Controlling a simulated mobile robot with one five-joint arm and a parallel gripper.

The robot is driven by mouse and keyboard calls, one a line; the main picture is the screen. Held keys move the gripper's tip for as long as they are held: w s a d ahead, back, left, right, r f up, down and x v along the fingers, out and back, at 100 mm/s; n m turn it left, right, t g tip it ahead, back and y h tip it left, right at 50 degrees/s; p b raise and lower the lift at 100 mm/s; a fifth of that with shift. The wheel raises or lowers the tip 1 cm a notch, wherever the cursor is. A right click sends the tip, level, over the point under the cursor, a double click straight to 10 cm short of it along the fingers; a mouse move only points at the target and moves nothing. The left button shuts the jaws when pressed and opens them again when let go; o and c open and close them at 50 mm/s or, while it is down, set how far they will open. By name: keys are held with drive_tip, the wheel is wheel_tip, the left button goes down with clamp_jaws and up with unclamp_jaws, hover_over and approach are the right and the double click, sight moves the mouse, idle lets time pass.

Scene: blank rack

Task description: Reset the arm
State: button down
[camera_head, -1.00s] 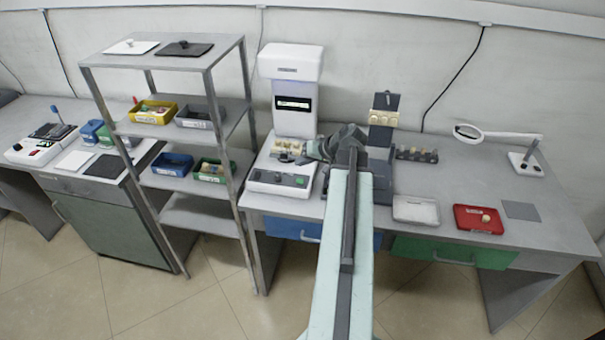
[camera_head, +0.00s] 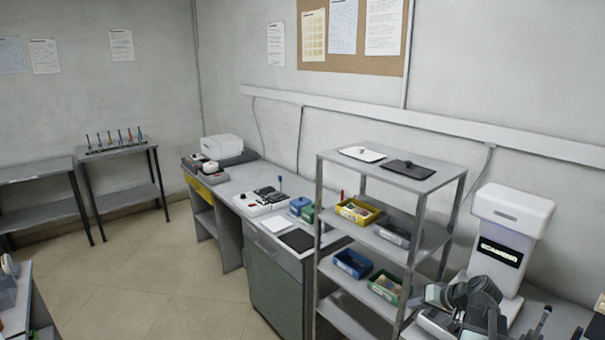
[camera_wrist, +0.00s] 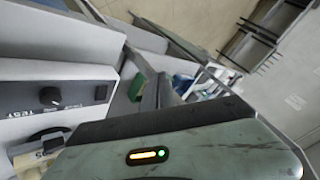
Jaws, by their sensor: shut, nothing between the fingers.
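My arm (camera_head: 474,300) is folded at the bottom right of the head view, in front of the white machine (camera_head: 508,236). The gripper's fingertips cannot be made out there. In the wrist view my gripper (camera_wrist: 157,88) shows as narrow grey fingers above the wide grey-green housing with an orange and a green light. The fingers are shut with nothing between them.
A metal shelf rack (camera_head: 390,178) stands left of the machine, with a yellow bin (camera_head: 357,211), a blue bin (camera_head: 352,263) and a green bin (camera_head: 384,287). A bench with a green cabinet (camera_head: 272,282) is further left. Open floor (camera_head: 150,275) lies at the left.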

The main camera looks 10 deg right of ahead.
drive_tip(key=w+a+f+n+g+y, duration=0.1)
drive_tip(key=a+n, duration=0.1)
drive_tip(key=a, duration=0.6)
drive_tip(key=w+a+f+n+g, duration=0.1)
drive_tip(key=a, duration=0.7)
drive_tip(key=s+a+f+n+g+h, duration=0.1)
drive_tip(key=s+a+f+g, duration=0.1)
drive_tip(key=a, duration=0.5)
drive_tip(key=s+a+f+n+g, duration=0.1)
drive_tip(key=s+a+n+g, duration=0.1)
drive_tip(key=a, duration=0.5)
drive_tip(key=s+d+f+m+g+h, duration=0.1)
drive_tip(key=s+d+m+g+h, duration=0.1)
drive_tip(key=s, duration=0.4)
drive_tip(key=shift+d+f+h, duration=0.35)
drive_tip(key=shift+d+h, duration=0.2)
drive_tip(key=shift+h, duration=0.35)
drive_tip(key=shift+w, duration=0.1)
